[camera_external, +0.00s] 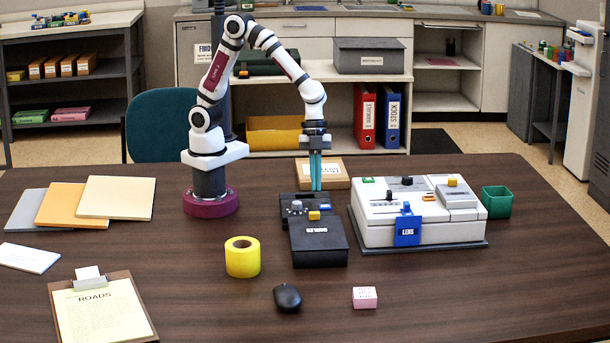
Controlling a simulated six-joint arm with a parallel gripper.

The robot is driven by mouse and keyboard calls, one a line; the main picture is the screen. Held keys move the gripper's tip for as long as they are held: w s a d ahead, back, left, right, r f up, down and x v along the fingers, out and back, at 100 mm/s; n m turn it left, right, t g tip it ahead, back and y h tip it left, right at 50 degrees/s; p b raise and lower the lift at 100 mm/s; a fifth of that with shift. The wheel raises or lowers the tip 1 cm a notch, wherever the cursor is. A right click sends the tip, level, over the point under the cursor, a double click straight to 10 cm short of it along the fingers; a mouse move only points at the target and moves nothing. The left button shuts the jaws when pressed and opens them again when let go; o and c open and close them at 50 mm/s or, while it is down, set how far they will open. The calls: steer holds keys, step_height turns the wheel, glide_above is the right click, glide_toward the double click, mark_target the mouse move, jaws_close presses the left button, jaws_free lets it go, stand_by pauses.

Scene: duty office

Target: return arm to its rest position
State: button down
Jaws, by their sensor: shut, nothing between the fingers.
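My arm stands on a round maroon base at the back of the brown table. It arches up and over to the right, with my gripper (316,172) pointing straight down. The two teal fingers are shut together with nothing between them. The fingertips are over the back end of a black device (319,243) with a knob and a yellow button. I cannot tell whether they touch it. A flat wooden box (333,172) lies just behind the fingers.
A white console (415,232) with a blue tag and a green cup (496,201) stand to the right. A yellow tape roll (242,257), black mouse (288,298) and pink block (364,297) lie in front. Folders (116,197) and a clipboard (100,312) lie left. The front right is clear.

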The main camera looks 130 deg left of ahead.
steer(key=s+r+n+g+y, duration=0.1)
steer(key=s+r+y, duration=0.1)
steer(key=s, duration=1)
steer(key=s+r+n+g+y, duration=0.1)
steer(key=s+r, duration=0.4)
steer(key=s, duration=0.8)
steer(key=shift+s+n+g+y, duration=0.25)
steer(key=shift+n+g+y, duration=0.15)
steer(key=shift+n+y, duration=0.3)
